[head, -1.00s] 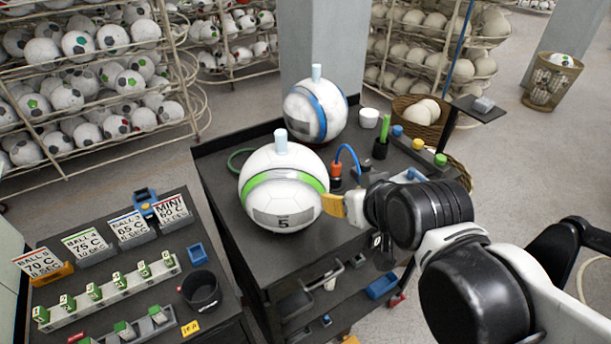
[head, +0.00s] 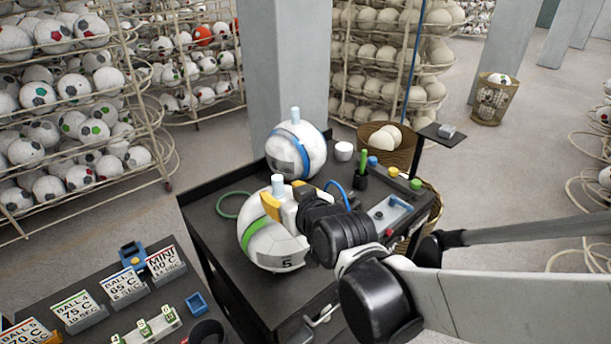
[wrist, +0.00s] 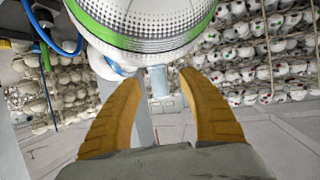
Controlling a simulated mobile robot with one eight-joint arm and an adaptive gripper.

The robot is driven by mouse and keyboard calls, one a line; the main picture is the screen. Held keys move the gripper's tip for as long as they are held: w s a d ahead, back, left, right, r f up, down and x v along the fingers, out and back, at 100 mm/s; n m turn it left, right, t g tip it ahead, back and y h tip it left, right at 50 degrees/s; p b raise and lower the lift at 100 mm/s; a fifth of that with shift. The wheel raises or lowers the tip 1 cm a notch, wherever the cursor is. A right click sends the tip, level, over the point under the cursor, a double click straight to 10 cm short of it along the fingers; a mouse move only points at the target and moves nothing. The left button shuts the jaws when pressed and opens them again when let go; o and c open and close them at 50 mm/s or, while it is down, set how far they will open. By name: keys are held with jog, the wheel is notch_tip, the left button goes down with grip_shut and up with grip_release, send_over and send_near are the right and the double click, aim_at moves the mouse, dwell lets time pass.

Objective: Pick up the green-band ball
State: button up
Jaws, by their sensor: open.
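The green-band ball (head: 274,246) is white with a green stripe and a "5" on its label, and a pale cylindrical knob (head: 278,185) stands on top. It sits on the dark cart top. My gripper (head: 285,207) is at the upper right of the ball, beside the knob, and hides part of the ball. In the wrist view my gripper's yellow fingers (wrist: 160,95) are spread apart. The knob (wrist: 158,80) shows between the fingertips there, and the green-banded ball (wrist: 140,25) fills the top. I cannot tell whether the fingers touch the knob.
A blue-band ball (head: 297,152) stands behind on the cart (head: 215,245). A side table with temperature cards (head: 122,288) is at front left. Ball racks stand behind.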

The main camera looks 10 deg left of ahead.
aim_at(280, 189)
jog(key=x, duration=0.4)
jog(key=shift+w+b, duration=0.25)
jog(key=shift+b, duration=0.05)
jog(key=shift+d, duration=0.1)
jog(key=shift+s, duration=0.1)
grip_shut()
